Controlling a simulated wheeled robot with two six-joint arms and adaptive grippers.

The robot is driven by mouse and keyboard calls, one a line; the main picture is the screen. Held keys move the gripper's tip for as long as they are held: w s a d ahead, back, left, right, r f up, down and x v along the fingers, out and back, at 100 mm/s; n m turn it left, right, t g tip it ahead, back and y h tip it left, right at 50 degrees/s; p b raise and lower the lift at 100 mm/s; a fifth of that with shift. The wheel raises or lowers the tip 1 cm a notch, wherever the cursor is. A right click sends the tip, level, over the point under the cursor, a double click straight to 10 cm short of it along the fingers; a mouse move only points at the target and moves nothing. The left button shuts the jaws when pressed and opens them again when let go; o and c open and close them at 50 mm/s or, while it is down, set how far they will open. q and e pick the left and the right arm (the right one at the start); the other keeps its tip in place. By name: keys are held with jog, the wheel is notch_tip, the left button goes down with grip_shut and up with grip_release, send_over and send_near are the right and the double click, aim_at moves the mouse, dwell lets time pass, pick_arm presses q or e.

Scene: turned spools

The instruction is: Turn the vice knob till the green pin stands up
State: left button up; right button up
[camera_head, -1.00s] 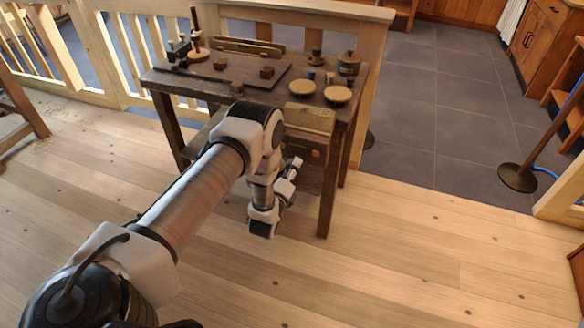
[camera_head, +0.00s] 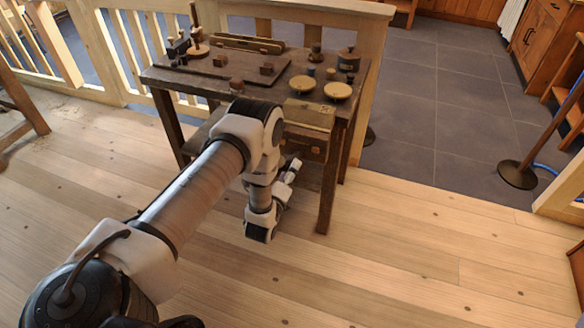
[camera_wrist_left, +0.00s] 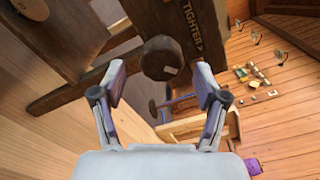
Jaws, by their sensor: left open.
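The vice knob (camera_wrist_left: 163,58) is a dark round wooden knob with a small pale mark, in the upper middle of the left wrist view. It is on the front of the workbench, beside a board marked "TIGHTER" (camera_wrist_left: 193,20) with an arrow. My left gripper (camera_wrist_left: 160,68) is open, its fingertips on either side of the knob in the picture; I see no clear contact. In the head view my left gripper (camera_head: 291,170) is under the bench's front edge, near the vice jaw block (camera_head: 309,114). I cannot make out the green pin. My right gripper is not in view.
The dark workbench (camera_head: 222,89) carries two round yellowish discs (camera_head: 338,90), several small blocks and turned pieces, and a spindle on a round base (camera_head: 196,49). A wooden railing stands behind it. The plank floor in front and to the right is free.

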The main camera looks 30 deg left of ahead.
pick_arm(q)
jog(key=v, duration=0.5)
jog(key=shift+s+d, duration=0.1)
jog(key=shift+s, duration=0.05)
